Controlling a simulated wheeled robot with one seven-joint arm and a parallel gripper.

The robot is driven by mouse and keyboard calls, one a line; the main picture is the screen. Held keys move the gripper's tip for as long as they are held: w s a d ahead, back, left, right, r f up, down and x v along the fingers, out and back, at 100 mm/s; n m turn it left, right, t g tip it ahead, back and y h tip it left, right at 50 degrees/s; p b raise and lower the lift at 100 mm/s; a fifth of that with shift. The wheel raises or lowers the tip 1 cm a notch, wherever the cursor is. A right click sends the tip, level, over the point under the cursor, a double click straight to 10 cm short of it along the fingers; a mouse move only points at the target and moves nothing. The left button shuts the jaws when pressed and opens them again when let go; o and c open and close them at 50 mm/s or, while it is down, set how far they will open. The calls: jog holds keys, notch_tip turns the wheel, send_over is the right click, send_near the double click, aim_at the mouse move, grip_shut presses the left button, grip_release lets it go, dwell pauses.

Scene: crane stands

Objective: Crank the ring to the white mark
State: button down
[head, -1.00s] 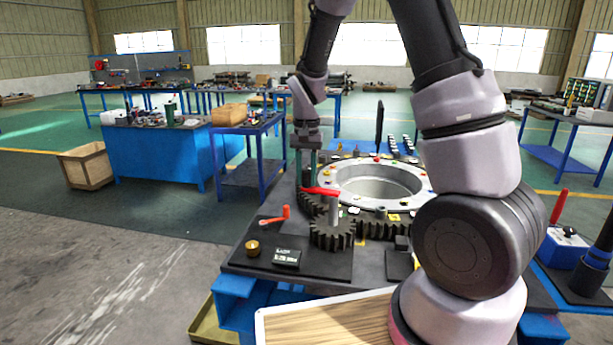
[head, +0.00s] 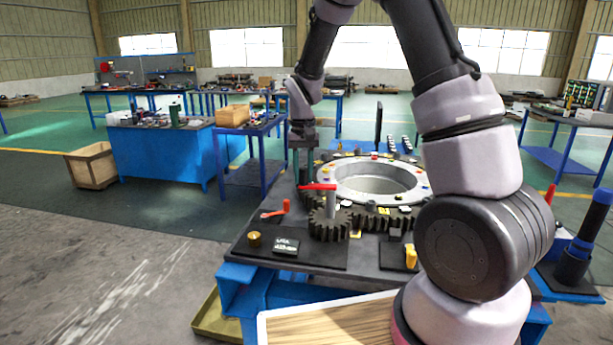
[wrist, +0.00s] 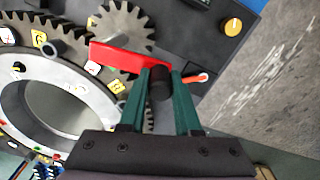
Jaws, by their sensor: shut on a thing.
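The ring (head: 340,183) is a pale flange with a toothed dark rim and several coloured marks; it also shows in the wrist view (wrist: 101,103). Several small white patches lie on or near it, and I cannot tell which is the white mark. A dark pinion gear (head: 329,226) meshes at its near side. The red crank arm (head: 318,187) sits above the pinion and spans the wrist view (wrist: 128,57). My gripper (wrist: 165,80) is shut on the black crank handle (wrist: 161,88) at the arm's free end. Its green fingers stand either side of it.
An orange-handled lever (head: 275,210), a brass knob (head: 254,239) and a small display (head: 286,246) sit on the front left of the stand. A yellow piece (head: 411,257) stands at the front right. My arm hides the ring's right side.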

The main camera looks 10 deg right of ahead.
jog(key=s+d+n, duration=0.4)
jog(key=s+n, duration=0.5)
jog(key=n, duration=0.7)
jog(key=shift+s+d, duration=0.25)
jog(key=shift+s, duration=0.1)
jog(key=shift+n, duration=0.3)
jog(key=c, duration=0.6)
grip_release()
notch_tip(320, 180, up, 11)
jog(key=shift+f, duration=0.1)
